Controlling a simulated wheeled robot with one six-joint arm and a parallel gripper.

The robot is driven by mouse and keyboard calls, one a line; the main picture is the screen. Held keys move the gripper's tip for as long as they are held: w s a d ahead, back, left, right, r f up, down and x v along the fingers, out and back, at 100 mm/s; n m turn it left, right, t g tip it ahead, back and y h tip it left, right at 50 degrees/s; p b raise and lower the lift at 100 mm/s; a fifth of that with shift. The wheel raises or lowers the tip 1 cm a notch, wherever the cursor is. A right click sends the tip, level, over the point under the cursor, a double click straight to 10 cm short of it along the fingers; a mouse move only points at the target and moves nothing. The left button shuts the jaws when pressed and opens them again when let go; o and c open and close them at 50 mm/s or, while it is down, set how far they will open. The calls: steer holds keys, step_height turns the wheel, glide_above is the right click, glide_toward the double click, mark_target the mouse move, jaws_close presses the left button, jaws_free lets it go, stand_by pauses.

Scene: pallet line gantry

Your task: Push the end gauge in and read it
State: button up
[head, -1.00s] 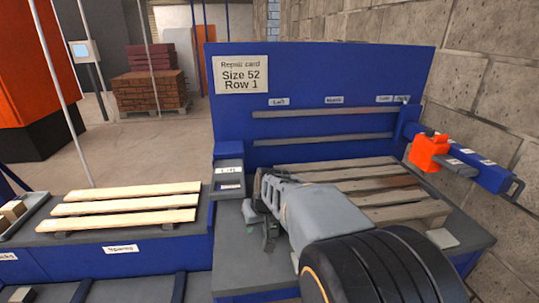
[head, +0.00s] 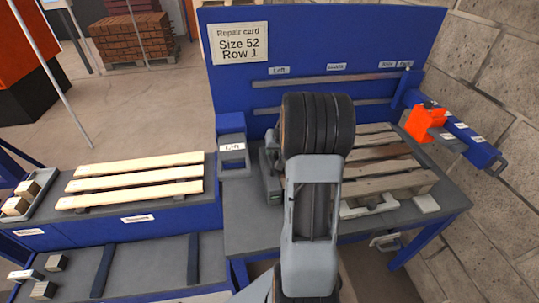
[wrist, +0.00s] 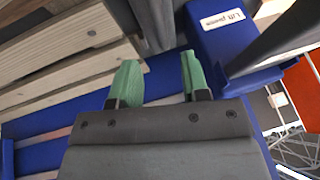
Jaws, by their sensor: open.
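An orange block (head: 425,122) sits on a blue bar (head: 470,143) with a looped end, at the right end of the bench beside the brick wall. It looks like the end gauge; no reading on it can be made out. A worn wooden pallet (head: 407,165) lies on the bench to its left, and its boards also show in the wrist view (wrist: 50,52). My gripper (wrist: 156,82) is open and empty, its two green fingertips apart, with the pallet and blue bench parts beyond it. In the head view my arm hides the gripper.
Pale spare boards (head: 130,187) lie on the left bench. A small pale block (head: 426,203) lies by the pallet.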

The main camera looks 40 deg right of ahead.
mark_target(270, 158)
steer(key=shift+p+x, duration=0.3)
steer(key=shift+x, duration=2.85)
steer(key=shift+c, duration=0.4)
jaws_close()
